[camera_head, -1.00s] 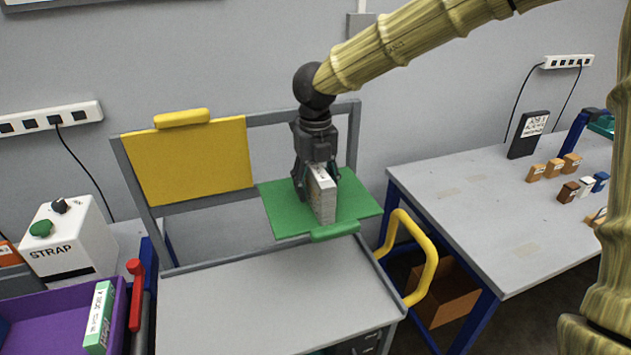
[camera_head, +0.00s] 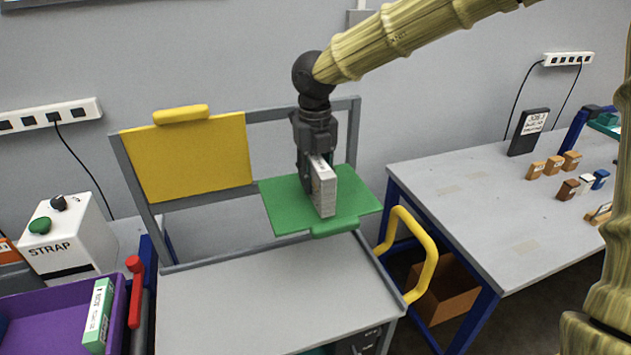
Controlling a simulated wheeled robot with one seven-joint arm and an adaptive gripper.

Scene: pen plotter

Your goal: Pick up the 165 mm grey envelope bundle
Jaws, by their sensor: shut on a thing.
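The grey envelope bundle (camera_head: 324,190) stands upright at the green board (camera_head: 283,204) behind the grey bench top. My gripper (camera_head: 318,165) is above the board, pointing down, with its fingers shut on the bundle from the upper side. The bundle's light narrow face and top edge show; its left side is partly hidden by a finger. I cannot tell whether its lower end touches the board or hangs just above it.
A yellow panel (camera_head: 187,160) stands left of the gripper. The grey bench top (camera_head: 265,290) is clear. A yellow handle (camera_head: 428,255) rises at its right. A purple bin (camera_head: 62,318) holds a green-and-white bundle (camera_head: 99,316). The right table (camera_head: 470,200) carries several small blocks.

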